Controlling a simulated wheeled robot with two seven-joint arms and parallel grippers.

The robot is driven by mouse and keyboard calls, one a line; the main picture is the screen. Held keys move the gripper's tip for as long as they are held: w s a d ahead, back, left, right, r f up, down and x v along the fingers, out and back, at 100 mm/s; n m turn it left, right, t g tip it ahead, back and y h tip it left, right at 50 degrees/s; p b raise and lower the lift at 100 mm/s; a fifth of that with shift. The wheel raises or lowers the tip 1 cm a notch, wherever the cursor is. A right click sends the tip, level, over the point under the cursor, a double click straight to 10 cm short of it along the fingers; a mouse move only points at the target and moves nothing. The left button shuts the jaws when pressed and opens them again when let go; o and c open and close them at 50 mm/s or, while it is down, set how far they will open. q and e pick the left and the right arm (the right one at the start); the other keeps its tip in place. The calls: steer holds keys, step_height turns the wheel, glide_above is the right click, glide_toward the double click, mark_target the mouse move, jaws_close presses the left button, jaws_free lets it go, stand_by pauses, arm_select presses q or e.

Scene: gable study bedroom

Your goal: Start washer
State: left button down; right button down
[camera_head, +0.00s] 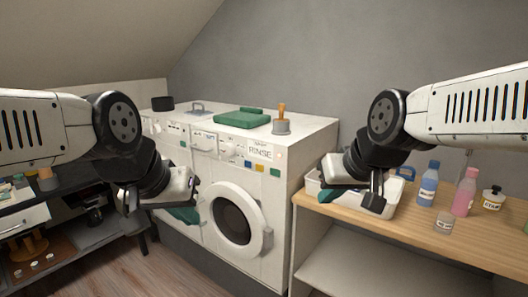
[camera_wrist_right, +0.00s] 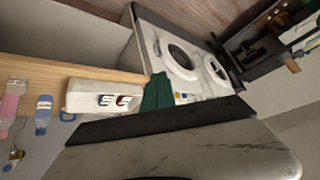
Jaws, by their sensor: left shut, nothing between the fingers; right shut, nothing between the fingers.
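The white washer (camera_head: 275,215) stands against the grey wall, with a round dark-glass door (camera_head: 236,220) that looks closed. Its front panel (camera_head: 232,148) carries a "RINSE" label and small blue, yellow and green squares (camera_head: 260,168). In the right wrist view the washer front (camera_wrist_right: 150,35) shows sideways. My left gripper (camera_head: 185,213) is shut and empty, in front of the machines and left of the round door.
A second machine front with another round door (camera_wrist_right: 216,69) adjoins the washer. A wooden shelf (camera_head: 430,236) at right holds a white bin (camera_head: 312,186), a blue bottle (camera_head: 428,185) and a pink bottle (camera_head: 464,194).

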steer(key=s+f+m+g, duration=0.1)
steer(key=s, duration=0.5)
steer(key=shift+d, duration=0.45)
stand_by(6.1)
